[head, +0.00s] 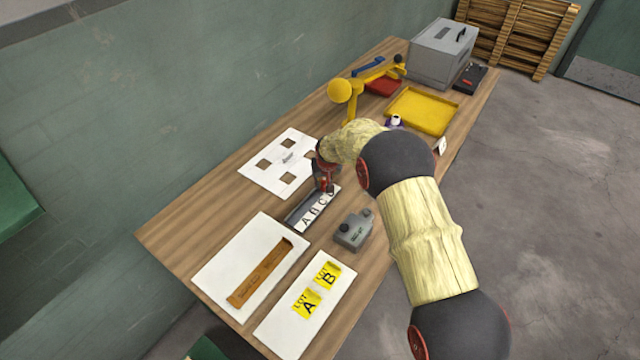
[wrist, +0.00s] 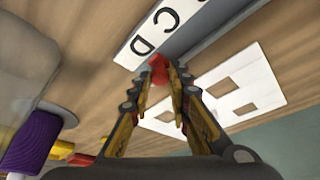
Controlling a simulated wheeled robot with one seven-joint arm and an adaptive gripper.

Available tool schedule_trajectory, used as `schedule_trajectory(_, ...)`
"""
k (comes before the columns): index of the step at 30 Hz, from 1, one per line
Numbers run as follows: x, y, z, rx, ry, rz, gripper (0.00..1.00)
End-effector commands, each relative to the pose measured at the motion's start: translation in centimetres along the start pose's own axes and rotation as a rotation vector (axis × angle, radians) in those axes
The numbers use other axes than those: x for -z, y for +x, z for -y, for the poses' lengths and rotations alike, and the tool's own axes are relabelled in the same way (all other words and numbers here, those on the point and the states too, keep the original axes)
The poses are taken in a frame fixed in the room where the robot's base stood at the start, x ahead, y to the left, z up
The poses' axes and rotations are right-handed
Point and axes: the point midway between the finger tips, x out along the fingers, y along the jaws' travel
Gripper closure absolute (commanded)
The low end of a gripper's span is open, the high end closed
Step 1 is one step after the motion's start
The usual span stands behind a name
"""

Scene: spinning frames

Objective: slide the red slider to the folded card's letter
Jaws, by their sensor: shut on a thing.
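The letter strip (head: 306,216) lies on the table with a dark rail along it; A and further letters show in the head view. In the wrist view the strip (wrist: 160,30) shows C and D. The red slider (wrist: 158,68) is between my fingertips, beside the strip near the D end. My gripper (head: 325,188) is shut on it, and in the head view it hides the slider's surroundings; it also shows in the wrist view (wrist: 162,74). A small white folded card (head: 440,146) stands at the right table edge; its letter is too small to read.
A grey box with knobs (head: 353,231) stands close to the strip's right. A white board with square holes (head: 270,170) lies behind left. Boards with a wooden bar (head: 262,270) and yellow A and B labels (head: 316,290) lie in front. A yellow tray (head: 425,110) lies further back.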

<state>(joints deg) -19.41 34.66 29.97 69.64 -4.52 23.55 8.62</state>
Motion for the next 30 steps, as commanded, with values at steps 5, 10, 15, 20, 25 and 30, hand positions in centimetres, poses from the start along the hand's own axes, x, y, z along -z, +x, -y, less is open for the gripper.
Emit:
schedule_trajectory(5, 0.3, -0.1, -0.2, -0.001, 0.001, -0.007, 0.78)
schedule_trajectory(10, 0.2, -0.1, -0.2, -0.001, 0.001, -0.005, 0.68)
schedule_trajectory(15, 0.2, -0.1, -0.1, -0.001, 0.001, -0.004, 0.63)
schedule_trajectory(20, 0.1, -0.1, -0.1, -0.001, 0.001, -0.004, 0.63)
schedule_trajectory(25, 0.2, -0.8, -0.1, -0.001, 0.001, -0.005, 0.63)
schedule_trajectory(30, 0.3, -3.5, -0.1, -0.001, 0.001, -0.007, 0.63)
